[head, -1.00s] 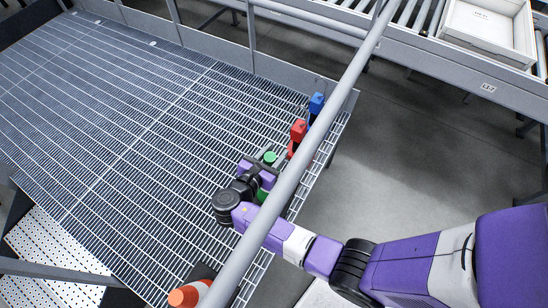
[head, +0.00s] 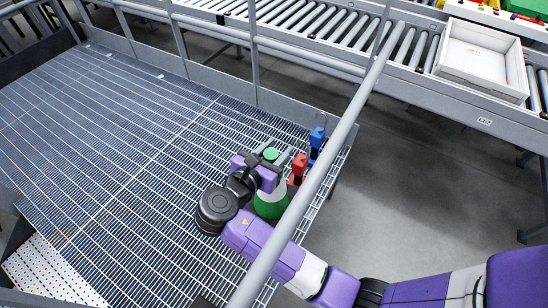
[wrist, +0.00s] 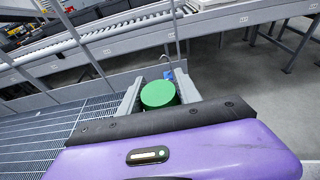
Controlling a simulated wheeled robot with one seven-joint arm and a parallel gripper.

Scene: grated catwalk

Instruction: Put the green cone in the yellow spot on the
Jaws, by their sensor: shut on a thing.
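The green cone (head: 270,206) has a round green top, a pale band and a wide green base. My gripper (head: 272,158) is shut on it near the top, above the grated catwalk (head: 120,140) beside the railing. In the wrist view the round top of the cone (wrist: 158,95) sits between the two grey fingers (wrist: 157,93). The cone looks upright and raised; its gap to the grating is hard to judge. I cannot make out a yellow spot clearly.
A red object (head: 298,171) and a blue object (head: 316,141) stand just behind the cone, along the railing (head: 335,145). Beyond it, a roller conveyor (head: 330,25) carries a white tray (head: 480,60). Small yellow and green items show at the top right. The catwalk's left side is clear.

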